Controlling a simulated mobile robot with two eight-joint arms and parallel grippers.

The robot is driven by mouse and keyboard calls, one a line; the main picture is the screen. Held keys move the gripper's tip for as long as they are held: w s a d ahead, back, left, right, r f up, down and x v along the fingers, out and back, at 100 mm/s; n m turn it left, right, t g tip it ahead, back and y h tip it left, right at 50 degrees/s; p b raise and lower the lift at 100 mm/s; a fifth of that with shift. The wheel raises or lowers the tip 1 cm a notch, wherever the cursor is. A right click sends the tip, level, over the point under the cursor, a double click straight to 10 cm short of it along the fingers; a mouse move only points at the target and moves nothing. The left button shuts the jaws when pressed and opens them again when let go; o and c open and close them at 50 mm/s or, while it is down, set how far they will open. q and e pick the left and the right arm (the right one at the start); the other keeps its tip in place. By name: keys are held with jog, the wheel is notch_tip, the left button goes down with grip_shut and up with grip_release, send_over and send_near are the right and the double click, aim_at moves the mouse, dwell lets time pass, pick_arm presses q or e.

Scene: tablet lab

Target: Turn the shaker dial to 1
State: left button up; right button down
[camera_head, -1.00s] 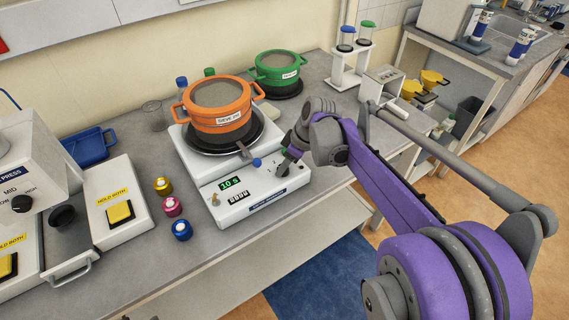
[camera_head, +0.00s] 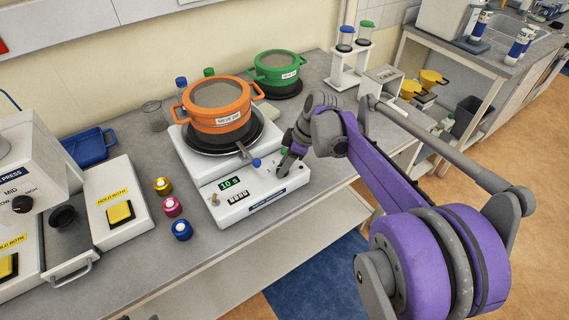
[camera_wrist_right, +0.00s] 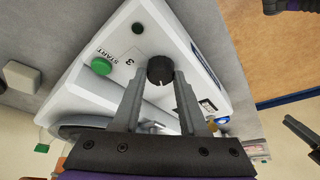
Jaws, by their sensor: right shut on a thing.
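The shaker (camera_head: 207,184) is a white box on the bench with a green "10 s" display and an orange sieve pot (camera_head: 215,103) on top. Its black dial (camera_wrist_right: 160,70) is a round knob beside a printed "3" in the right wrist view. My right gripper (camera_head: 282,168) is at the shaker's front right, and its fingers (camera_wrist_right: 159,80) are closed on opposite sides of the dial. The fingers partly hide the dial's surroundings, and I cannot read its setting for certain.
A green START button (camera_wrist_right: 102,66) is near the dial. A blue-tipped lever (camera_head: 256,162) is just left of my gripper. A green pot (camera_head: 277,70) stands behind, and small yellow, pink and blue-capped jars stand on the left. The bench front is clear.

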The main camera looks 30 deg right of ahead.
jog(key=shift+c, duration=2.2)
grip_release()
jog(key=v, duration=1)
jog(key=shift+s+d+r, duration=0.15)
jog(key=shift+r, duration=0.2)
